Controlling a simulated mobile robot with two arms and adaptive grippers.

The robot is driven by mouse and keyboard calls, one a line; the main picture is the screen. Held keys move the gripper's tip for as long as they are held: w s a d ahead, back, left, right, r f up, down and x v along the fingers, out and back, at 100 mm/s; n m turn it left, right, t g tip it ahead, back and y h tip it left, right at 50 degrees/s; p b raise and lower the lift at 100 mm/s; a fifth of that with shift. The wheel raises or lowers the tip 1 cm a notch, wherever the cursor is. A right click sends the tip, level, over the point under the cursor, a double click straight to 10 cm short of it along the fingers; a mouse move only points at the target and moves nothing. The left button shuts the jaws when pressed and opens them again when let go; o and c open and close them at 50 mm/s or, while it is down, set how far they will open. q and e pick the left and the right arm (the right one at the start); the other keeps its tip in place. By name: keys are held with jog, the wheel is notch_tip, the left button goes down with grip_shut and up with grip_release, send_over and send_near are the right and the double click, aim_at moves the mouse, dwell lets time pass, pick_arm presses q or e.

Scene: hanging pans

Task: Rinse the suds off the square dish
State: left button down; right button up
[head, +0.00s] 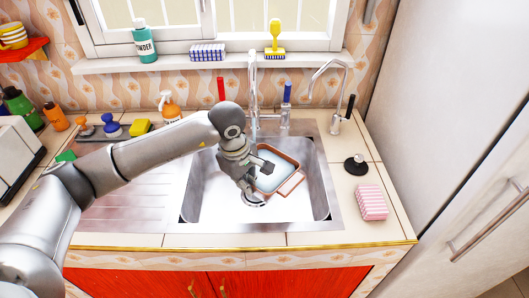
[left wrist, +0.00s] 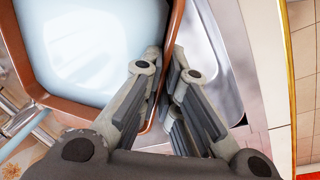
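The square dish (head: 281,172) has a brown rim and a pale blue inside, and is tilted over the sink basin (head: 318,200). It fills the upper left of the left wrist view (left wrist: 85,50). My left gripper (head: 262,178) is at the dish's left side, its fingers on either side of the brown rim; in the left wrist view (left wrist: 166,65) they look closed on it. White patches show on the dish's inside; I cannot tell suds from shine. My right gripper is not in view.
A second tap (head: 335,85) is at the back right. A black stopper (head: 355,164) and a pink striped sponge (head: 371,201) lie on the right counter. The right of the basin is free.

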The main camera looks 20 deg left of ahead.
pick_arm(q)
jog(key=shift+r, duration=0.15)
jog(key=s+d+r+p, duration=0.1)
jog(key=s+r, duration=0.3)
jog(key=shift+s+d+p, duration=0.25)
jog(key=shift+s+p, duration=0.05)
jog(key=shift+s, duration=0.1)
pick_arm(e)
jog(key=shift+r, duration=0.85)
